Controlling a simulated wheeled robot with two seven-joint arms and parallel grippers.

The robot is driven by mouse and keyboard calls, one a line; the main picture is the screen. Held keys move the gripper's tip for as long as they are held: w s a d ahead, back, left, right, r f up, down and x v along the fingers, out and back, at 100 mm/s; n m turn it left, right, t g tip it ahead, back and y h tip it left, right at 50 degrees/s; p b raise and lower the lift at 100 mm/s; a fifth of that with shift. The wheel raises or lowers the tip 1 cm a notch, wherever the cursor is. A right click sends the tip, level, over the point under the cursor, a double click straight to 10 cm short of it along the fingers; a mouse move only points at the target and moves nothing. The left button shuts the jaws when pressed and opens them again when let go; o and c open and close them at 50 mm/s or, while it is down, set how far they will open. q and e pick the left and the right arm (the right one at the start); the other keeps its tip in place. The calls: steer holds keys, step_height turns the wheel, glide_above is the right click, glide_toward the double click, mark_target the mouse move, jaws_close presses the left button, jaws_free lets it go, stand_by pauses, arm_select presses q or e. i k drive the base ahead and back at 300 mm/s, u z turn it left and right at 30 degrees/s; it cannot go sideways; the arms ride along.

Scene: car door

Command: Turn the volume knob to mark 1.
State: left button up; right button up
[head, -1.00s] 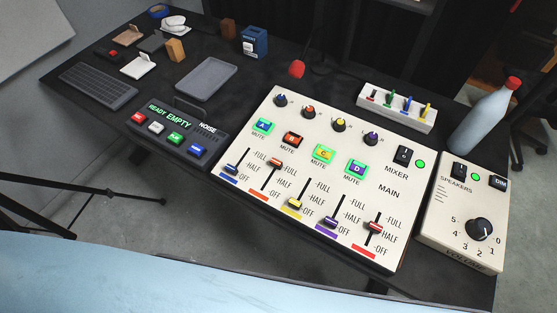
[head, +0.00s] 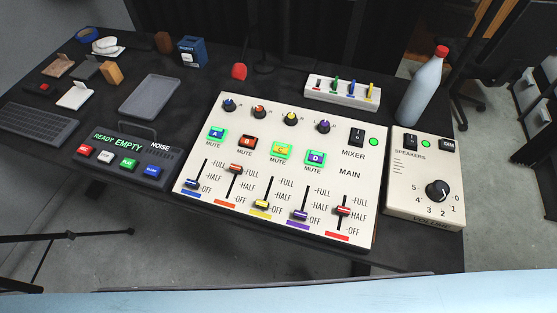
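The volume knob (head: 437,191) is a round black dial on the cream speaker panel (head: 404,207), at the right of the desk. Marks 0 to 5 are printed around its lower side, with 1 (head: 453,209) at its lower right. A pale pointer line shows on the knob's right side, towards the 0 and 1 end. It is too small to tell exactly which mark it meets. Neither of my grippers is in view, and nothing touches the knob.
The mixer panel (head: 265,162) with sliders and buttons stands left of the speaker panel. A grey bottle (head: 420,91) with a red cap stands behind it, near a white switch strip (head: 330,97). The space directly above the knob is clear.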

mark_target(437, 191)
steer(key=z, duration=1.5)
steer(key=k, duration=0.5)
steer(key=z, duration=1.35)
steer(key=i, duration=0.8)
steer(key=u, duration=1.6)
